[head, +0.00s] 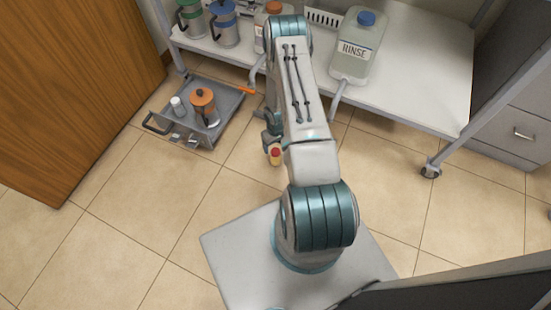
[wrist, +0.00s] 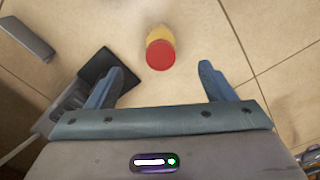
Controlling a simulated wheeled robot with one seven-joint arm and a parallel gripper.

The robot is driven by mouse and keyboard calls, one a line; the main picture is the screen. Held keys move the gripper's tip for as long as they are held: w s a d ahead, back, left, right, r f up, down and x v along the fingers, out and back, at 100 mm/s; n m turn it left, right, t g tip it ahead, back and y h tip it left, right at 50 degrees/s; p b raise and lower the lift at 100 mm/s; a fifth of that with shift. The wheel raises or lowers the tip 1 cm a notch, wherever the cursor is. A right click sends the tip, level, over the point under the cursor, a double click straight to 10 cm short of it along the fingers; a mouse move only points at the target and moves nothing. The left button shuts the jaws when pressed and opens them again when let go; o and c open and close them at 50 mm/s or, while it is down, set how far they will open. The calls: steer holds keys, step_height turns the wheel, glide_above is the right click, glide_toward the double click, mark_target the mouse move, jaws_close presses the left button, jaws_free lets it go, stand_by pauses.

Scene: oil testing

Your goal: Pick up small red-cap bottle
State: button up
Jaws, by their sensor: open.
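The small red-cap bottle (head: 276,157) has a yellowish body and shows in the head view just below my gripper (head: 268,138). In the wrist view the bottle (wrist: 160,47) is seen mostly from above, with its round red cap toward the camera. It lies ahead of and between the two blue fingers of my gripper (wrist: 160,80). The fingers are spread wide, with a clear gap to the bottle on both sides. The head view does not show clearly what the bottle stands on; tiled floor is behind it. My arm hides part of the area around the gripper.
A grey tray (head: 232,110) at left holds an orange-topped container (head: 204,107) and a small white bottle (head: 178,106). A white-topped cart (head: 425,80) carries a RINSE jug (head: 358,50) and other containers. A wooden cabinet (head: 70,90) stands at far left. Tiled floor left of my base is clear.

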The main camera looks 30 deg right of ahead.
mark_target(276, 151)
step_height(276, 151, down, 9)
steer(key=b, duration=0.3)
steer(key=shift+w+b, duration=0.1)
steer(key=shift+b, duration=0.25)
steer(key=c, duration=1.2)
steer(key=shift+r, duration=0.1)
